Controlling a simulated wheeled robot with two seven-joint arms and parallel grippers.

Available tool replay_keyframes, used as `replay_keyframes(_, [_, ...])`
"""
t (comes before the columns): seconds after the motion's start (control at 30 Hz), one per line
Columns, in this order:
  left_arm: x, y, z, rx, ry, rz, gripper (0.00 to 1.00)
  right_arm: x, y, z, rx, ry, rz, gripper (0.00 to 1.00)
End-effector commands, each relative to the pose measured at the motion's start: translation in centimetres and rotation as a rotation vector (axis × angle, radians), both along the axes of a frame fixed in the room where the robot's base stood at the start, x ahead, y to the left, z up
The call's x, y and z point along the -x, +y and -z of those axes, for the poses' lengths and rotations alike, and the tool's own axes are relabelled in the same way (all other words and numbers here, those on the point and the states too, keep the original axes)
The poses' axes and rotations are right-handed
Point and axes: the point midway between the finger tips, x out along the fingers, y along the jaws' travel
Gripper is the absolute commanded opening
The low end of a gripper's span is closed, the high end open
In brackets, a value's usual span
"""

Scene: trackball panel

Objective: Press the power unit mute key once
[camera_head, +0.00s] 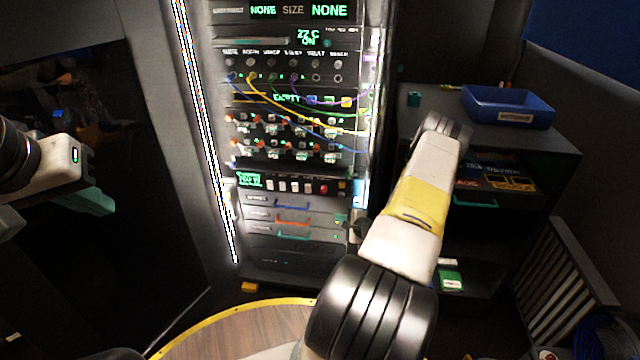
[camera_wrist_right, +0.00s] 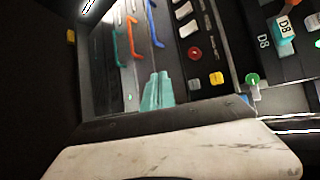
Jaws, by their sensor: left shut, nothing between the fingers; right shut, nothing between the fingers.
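The power unit (camera_head: 285,186) is a dark strip low in the lit rack, with a green display (camera_head: 249,180), several pale keys and a red round button (camera_head: 323,188). In the right wrist view the red button (camera_wrist_right: 194,53), a grey key (camera_wrist_right: 194,84) and a yellow key (camera_wrist_right: 216,78) show near pale keys (camera_wrist_right: 187,28). Key labels are too small to read, so I cannot tell which is mute. My right gripper (camera_wrist_right: 158,90) is shut and empty, its teal fingertips in front of the rack, left of the grey key in that view. My left gripper (camera_head: 97,201) is shut, away at the left.
Drawers with blue, orange (camera_head: 293,220) and teal handles lie below the power unit. Patch cables (camera_head: 290,105) and knobs fill the rack above. A blue tray (camera_head: 508,106) sits on a dark shelf at right. A round wooden top (camera_head: 235,335) is in front.

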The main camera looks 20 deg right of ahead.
Motion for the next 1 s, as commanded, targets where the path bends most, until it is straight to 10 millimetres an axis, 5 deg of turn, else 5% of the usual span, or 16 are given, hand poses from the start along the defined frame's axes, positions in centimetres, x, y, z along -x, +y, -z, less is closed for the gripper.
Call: replay_keyframes(1.0, [0.0,0.0,0.0,0.0,0.0,0.0,0.0,-7.5,-4.5,0.0,0.0,-0.001,-0.002,0.0])
